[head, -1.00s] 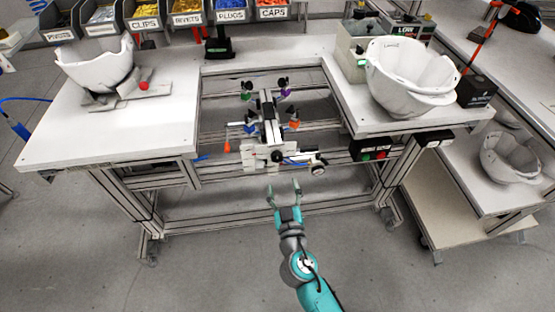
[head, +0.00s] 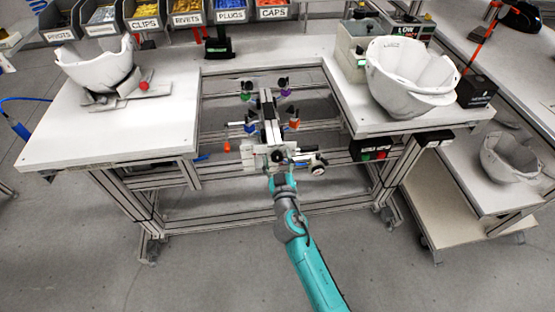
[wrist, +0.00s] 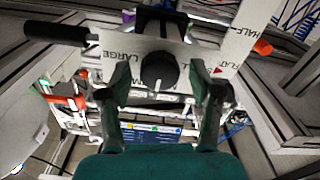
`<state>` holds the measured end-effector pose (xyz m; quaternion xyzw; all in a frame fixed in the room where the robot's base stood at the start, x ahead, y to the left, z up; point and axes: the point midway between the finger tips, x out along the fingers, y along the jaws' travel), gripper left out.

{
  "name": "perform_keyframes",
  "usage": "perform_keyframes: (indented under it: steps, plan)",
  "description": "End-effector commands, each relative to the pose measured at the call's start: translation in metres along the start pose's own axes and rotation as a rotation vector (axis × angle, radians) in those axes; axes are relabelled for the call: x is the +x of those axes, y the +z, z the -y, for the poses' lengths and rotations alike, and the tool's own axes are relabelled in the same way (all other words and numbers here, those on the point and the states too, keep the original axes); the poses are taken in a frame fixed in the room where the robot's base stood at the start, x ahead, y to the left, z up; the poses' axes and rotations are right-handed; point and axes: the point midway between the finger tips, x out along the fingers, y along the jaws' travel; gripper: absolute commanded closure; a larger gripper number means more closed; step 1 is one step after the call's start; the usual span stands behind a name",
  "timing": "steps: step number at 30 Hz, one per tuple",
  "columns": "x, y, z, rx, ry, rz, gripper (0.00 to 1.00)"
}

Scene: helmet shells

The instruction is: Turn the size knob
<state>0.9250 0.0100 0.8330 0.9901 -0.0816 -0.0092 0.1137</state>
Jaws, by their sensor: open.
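The black size knob (wrist: 158,71) sits on a white plate (wrist: 122,45) lettered LARGE in the wrist view. A pale mark shows at its lower edge. My gripper (wrist: 160,80) is open, with one finger on each side of the knob and a visible gap to it on both sides. How deep the fingertips reach is hard to tell. In the head view my gripper (head: 281,176) is at the front of the fixture (head: 268,120), in the gap of the bench, and the knob is hard to make out there.
A black handle (wrist: 55,33) sticks out left of the knob, and an orange tip (wrist: 262,47) is on the right in the wrist view. White helmet shells stand on the left (head: 95,65) and right (head: 410,80) bench tops. A control box (head: 375,149) hangs at the right edge.

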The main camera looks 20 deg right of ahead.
Motion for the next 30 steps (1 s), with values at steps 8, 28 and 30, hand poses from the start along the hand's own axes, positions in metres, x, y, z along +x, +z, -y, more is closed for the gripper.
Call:
perform_keyframes:
  steps: [8,28,30]
  plan:
    - [-0.0003,0.0002,0.0000,0.000,0.000,0.000,0.64]
    - [-0.0004,0.0003,0.0004,-0.139,0.000,0.001,0.96]
    - [-0.0004,0.0004,0.0006,-0.193,0.000,0.001,0.96]
